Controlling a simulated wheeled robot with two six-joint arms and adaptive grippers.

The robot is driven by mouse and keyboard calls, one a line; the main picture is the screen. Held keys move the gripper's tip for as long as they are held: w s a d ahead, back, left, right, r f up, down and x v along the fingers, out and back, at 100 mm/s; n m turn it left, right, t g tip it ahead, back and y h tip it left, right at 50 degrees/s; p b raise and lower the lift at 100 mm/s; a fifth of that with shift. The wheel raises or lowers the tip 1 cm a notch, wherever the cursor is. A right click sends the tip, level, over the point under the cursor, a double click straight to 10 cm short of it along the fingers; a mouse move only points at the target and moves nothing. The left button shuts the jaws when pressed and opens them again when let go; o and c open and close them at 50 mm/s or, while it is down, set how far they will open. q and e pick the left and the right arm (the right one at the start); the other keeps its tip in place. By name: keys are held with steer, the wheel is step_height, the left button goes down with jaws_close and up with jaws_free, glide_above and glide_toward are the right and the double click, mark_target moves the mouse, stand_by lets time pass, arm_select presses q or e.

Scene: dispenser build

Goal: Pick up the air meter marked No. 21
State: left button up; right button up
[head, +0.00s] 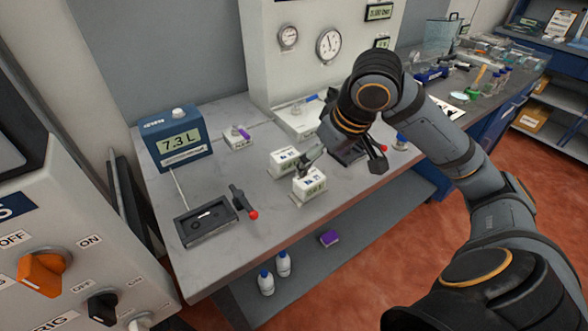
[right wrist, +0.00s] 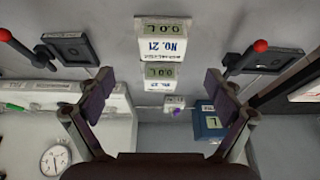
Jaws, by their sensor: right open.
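The air meter whose label reads No. 21 (right wrist: 163,42) is a white block with a small grey display, at the top middle in the right wrist view. In the head view it appears to be the front white meter (head: 311,187) on the bench. A similar white meter (right wrist: 160,76) stands just behind it, also in the head view (head: 284,161); its label is too small to read surely. My right gripper (head: 343,160) is open and empty above the bench by the meters. Its spread fingers show in the right wrist view (right wrist: 158,84). My left gripper is out of view.
Dark trays with red-knobbed levers (head: 206,222) stand on the bench on both sides of the meters. A blue display box (head: 180,138) reads 7.3 L. A white gauge panel (head: 310,50) rises behind. The bench's front edge is near the front meter.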

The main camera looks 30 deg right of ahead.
mark_target(311, 179)
steer(key=x, duration=0.3)
steer(key=shift+s+a+f, duration=0.1)
steer(key=shift+f, duration=0.3)
steer(key=shift+x, duration=1.2)
steer(key=x, duration=0.3)
steer(key=shift+a+f+b, duration=0.15)
steer(key=shift+f+b, duration=0.2)
steer(key=shift+f, duration=0.1)
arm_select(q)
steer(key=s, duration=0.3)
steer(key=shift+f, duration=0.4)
arm_select(e)
steer(key=c, duration=1.5)
